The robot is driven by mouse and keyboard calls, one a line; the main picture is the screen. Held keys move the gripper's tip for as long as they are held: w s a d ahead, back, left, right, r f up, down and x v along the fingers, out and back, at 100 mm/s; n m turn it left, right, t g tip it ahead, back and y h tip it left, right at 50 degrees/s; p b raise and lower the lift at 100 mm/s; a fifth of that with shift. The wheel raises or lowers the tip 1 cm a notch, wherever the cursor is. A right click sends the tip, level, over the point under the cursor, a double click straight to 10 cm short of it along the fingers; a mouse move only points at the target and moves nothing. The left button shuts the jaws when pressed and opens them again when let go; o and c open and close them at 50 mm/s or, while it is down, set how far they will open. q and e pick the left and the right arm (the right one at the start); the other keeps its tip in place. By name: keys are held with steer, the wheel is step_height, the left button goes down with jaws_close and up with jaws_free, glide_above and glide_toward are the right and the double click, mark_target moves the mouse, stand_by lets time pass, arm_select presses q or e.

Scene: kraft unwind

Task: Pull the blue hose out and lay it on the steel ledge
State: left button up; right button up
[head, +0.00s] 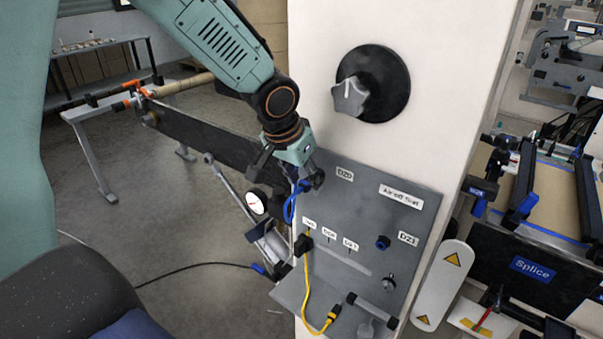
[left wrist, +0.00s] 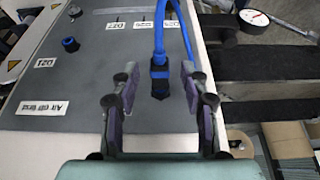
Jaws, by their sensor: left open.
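The blue hose (head: 289,208) hangs in a loop at the upper left of the grey panel (head: 350,225). In the left wrist view the blue hose (left wrist: 160,40) ends in a dark and blue connector (left wrist: 160,78). My left gripper (head: 302,183) is at the hose's upper end, in front of the panel. In the left wrist view its two fingers (left wrist: 158,95) stand open on either side of the connector, with gaps visible. The fingers partly hide the connector's seat in the head view. The steel ledge (head: 293,296) juts out below the panel. My right gripper is not in view.
A yellow cable (head: 307,285) runs from a black plug down to the ledge. A pressure gauge (head: 256,202) sits left of the hose. A blue fitting (head: 383,242) is on the panel's right. The ledge's left part is bare.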

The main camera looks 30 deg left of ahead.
arm_select(q)
jaws_close()
stand_by(0.8)
steer(key=shift+s, duration=0.15)
stand_by(0.6)
steer(key=shift+b, duration=0.35)
